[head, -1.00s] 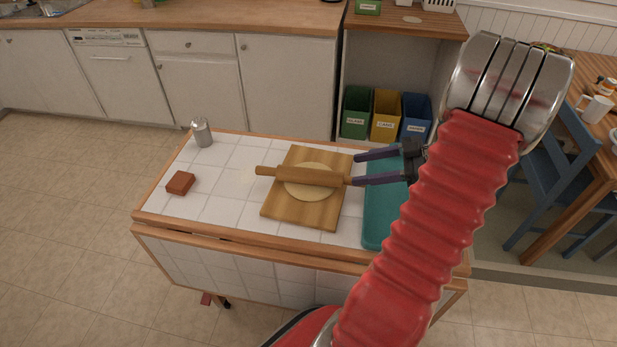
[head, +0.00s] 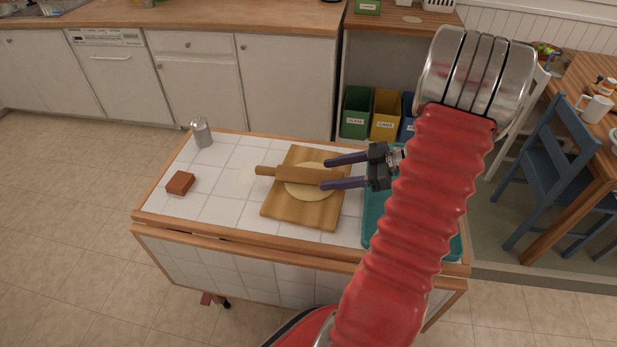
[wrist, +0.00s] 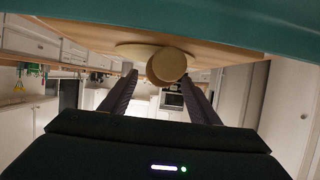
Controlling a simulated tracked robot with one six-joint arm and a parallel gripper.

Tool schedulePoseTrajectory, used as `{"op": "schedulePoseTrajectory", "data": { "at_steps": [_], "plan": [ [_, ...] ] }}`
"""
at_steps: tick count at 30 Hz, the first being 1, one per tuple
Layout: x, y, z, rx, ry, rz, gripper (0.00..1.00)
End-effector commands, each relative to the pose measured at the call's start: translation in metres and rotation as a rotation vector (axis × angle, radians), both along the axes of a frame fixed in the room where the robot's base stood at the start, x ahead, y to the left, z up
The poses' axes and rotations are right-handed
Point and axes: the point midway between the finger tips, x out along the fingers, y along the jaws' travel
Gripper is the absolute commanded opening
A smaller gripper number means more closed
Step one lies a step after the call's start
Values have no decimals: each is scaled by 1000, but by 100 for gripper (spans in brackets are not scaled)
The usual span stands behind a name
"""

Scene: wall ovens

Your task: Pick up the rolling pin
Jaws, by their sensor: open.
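The wooden rolling pin (head: 290,175) lies across a round of pale dough (head: 306,192) on a wooden board (head: 298,217). In the head view my gripper (head: 323,174) points left, with its two dark fingers open on either side of the pin's right end. The pin's right handle is hidden by the fingers in that view. In the wrist view the pin's round end (wrist: 166,66) shows between the two fingers (wrist: 163,90), a little above their middle. I see no contact between the fingers and the pin.
A teal tray (head: 372,222) lies right of the board, under my arm. A brown block (head: 180,183) and a metal shaker (head: 201,132) stand on the left of the white tiled table (head: 222,187). Blue chairs (head: 560,165) stand to the right.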

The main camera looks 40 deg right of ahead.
Motion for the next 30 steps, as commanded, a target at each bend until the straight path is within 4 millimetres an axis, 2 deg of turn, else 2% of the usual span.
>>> {"op": "schedulePoseTrajectory", "data": {
  "at_steps": [13, 24, 30],
  "plan": [
    [5, 5, -3, 1, 0, 2, 56],
    [35, 30, -19, 1, 1, 3, 56],
    [39, 33, -21, 1, 0, 2, 56]
  ]
}}
